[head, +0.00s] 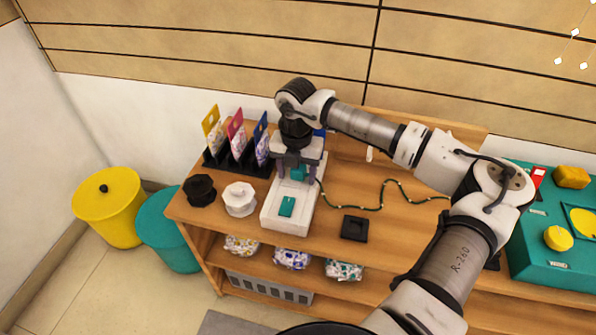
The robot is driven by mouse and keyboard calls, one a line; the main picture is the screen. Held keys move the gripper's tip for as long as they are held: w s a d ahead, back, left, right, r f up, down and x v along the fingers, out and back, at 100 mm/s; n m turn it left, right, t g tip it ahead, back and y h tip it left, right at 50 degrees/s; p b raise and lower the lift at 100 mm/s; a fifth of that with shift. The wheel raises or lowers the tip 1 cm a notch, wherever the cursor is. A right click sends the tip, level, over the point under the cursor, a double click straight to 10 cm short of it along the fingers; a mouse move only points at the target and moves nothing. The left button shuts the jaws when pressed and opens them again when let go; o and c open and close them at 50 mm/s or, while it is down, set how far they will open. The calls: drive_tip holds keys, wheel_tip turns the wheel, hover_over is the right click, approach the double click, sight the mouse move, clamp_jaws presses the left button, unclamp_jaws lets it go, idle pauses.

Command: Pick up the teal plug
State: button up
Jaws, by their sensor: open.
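A small teal block, which looks like the teal plug (298,173), shows at the back part of a white device (270,218) on the wooden bench. My gripper (296,176) points down right over it, with its fingers open on either side of the block. Whether the fingers touch it cannot be told. A flat teal piece (287,206) lies on the front of the white device. A dark green cord (385,184) runs from beside the gripper to the right across the bench; where it starts is hidden.
A black rack (222,164) with yellow, red and blue cards stands left of the gripper. A black knob (200,190) and a white knob (240,199) sit in front of it. A black square block (354,228) lies right of the device. A teal panel (530,248) is at right.

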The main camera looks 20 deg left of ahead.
drive_tip(key=c, duration=1.1)
drive_tip(key=shift+o, duration=0.2)
drive_tip(key=shift+r, duration=0.1)
